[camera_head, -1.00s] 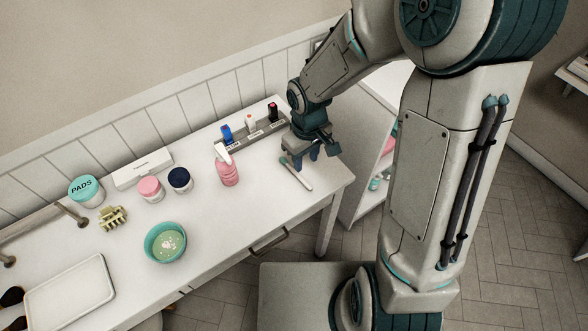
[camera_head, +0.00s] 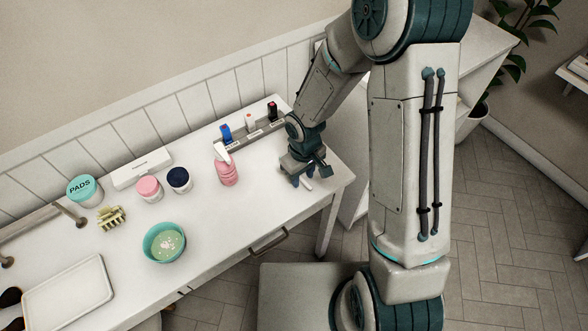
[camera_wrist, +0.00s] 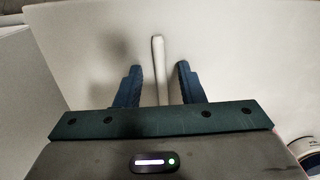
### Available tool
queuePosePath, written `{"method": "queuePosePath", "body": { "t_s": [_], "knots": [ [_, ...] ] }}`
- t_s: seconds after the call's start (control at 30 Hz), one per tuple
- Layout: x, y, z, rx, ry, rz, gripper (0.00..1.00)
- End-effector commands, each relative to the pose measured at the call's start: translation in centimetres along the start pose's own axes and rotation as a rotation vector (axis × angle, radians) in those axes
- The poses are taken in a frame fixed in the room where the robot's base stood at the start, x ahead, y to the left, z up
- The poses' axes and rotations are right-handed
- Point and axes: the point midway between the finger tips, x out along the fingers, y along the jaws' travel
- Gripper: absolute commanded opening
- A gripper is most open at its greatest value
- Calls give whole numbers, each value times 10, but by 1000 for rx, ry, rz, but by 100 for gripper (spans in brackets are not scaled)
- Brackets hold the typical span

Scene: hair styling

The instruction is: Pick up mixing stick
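The mixing stick (camera_wrist: 159,62) is a slim pale stick lying on the white table. In the wrist view it lies between the two blue fingers of my gripper (camera_wrist: 158,72), with a gap on each side. Its near part is hidden behind my gripper body. In the head view my gripper (camera_head: 300,181) is low over the table's right end. Only a short white end of the stick (camera_head: 307,184) shows beside the fingers there. My gripper is open and holds nothing.
A pink spray bottle (camera_head: 227,168) stands just left of my gripper. Behind is a grey rack (camera_head: 240,143) with several small bottles. A teal bowl (camera_head: 147,246), jars and a white tray (camera_head: 70,297) are further left. The table's right edge is close.

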Motion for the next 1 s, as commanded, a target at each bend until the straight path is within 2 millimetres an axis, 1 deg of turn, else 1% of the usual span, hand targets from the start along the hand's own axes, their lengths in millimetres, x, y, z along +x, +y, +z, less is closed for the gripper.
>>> {"method": "queuePosePath", "body": {
  "t_s": [0.1, 0.17, 0.2, 0.23, 1.0],
  "knots": [
    [0, 0, 0, 0, 0, 0, 35],
    [0, 0, 0, 0, 0, 0, 19],
    [0, 0, 0, 0, 0, 0, 8],
    [0, 0, 0, 0, 0, 0, 0],
    [-2, 1, 1, 3, -1, 0, 0]
  ]
}}
